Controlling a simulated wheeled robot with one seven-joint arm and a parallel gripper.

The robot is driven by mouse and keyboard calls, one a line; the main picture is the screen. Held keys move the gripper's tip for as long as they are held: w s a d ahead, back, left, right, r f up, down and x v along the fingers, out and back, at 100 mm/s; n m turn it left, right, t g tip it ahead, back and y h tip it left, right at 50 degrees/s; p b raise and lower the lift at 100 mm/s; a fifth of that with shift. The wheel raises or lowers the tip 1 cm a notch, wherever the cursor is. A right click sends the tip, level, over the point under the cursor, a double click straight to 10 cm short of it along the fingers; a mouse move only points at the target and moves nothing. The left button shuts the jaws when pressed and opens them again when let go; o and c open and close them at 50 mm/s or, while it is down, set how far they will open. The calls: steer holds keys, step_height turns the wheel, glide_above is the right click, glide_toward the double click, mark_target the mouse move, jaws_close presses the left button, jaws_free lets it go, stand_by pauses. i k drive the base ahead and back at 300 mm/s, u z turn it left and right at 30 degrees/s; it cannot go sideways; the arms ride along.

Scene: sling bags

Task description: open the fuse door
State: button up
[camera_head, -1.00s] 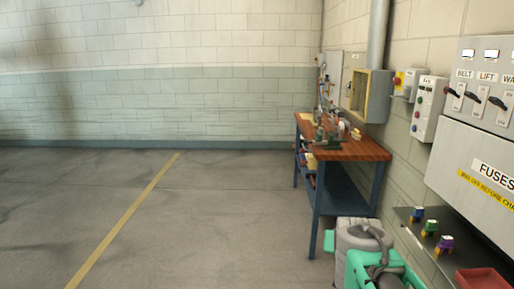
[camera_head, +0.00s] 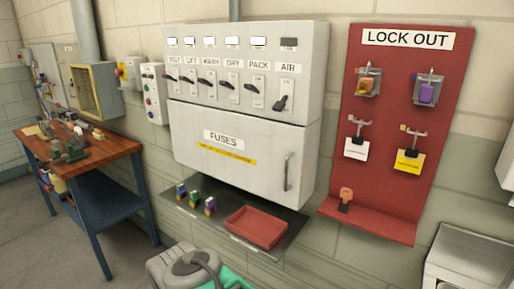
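The fuse door (camera_head: 240,157) is the light grey lower panel of a wall cabinet, marked FUSES with a yellow warning strip. It looks shut. Its vertical handle (camera_head: 288,172) is on the right side of the door. Above it, the cabinet's switch panel (camera_head: 240,70) has levers labelled BELT, LIFT, WASH, DRY, PACK and AIR. The AIR lever (camera_head: 281,102) sits lower than the others. My gripper is not in view.
A red LOCK OUT board (camera_head: 395,120) hangs at right. A workbench (camera_head: 100,150) stands at left.

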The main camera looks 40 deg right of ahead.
mark_target(260, 156)
steer(key=z, duration=0.95)
steer(key=k, duration=1.25)
steer(key=u, duration=0.7)
steer(key=i, duration=0.75)
steer(key=u, duration=0.5)
steer(key=i, duration=0.8)
steer(key=z, duration=0.95)
steer(key=i, duration=0.65)
steer(key=z, duration=0.75)
